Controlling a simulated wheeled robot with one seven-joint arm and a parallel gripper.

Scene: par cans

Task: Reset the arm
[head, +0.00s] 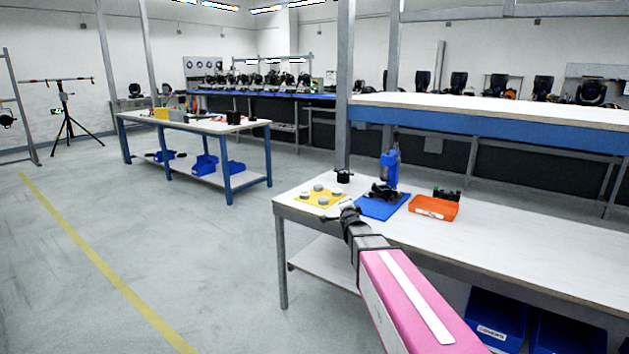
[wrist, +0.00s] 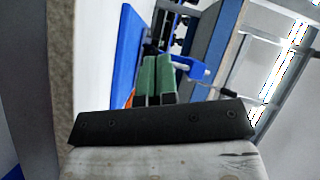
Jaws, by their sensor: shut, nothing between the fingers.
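My gripper (head: 330,217) is at the end of my outstretched arm, near the front left corner of the white workbench (head: 500,235) in the head view. In the wrist view, the two green-padded fingers of my gripper (wrist: 157,62) lie side by side, shut with nothing held. The wrist is tilted, so the room appears turned on its side there. The arm hides part of the bench's front edge.
On the bench are a yellow plate (head: 311,200) with several grey discs, a blue mat (head: 375,210) under a dark clamp, a blue upright device (head: 390,168) and an orange tray (head: 433,209). Blue bins (head: 497,318) sit below. Open floor (head: 190,245) lies left.

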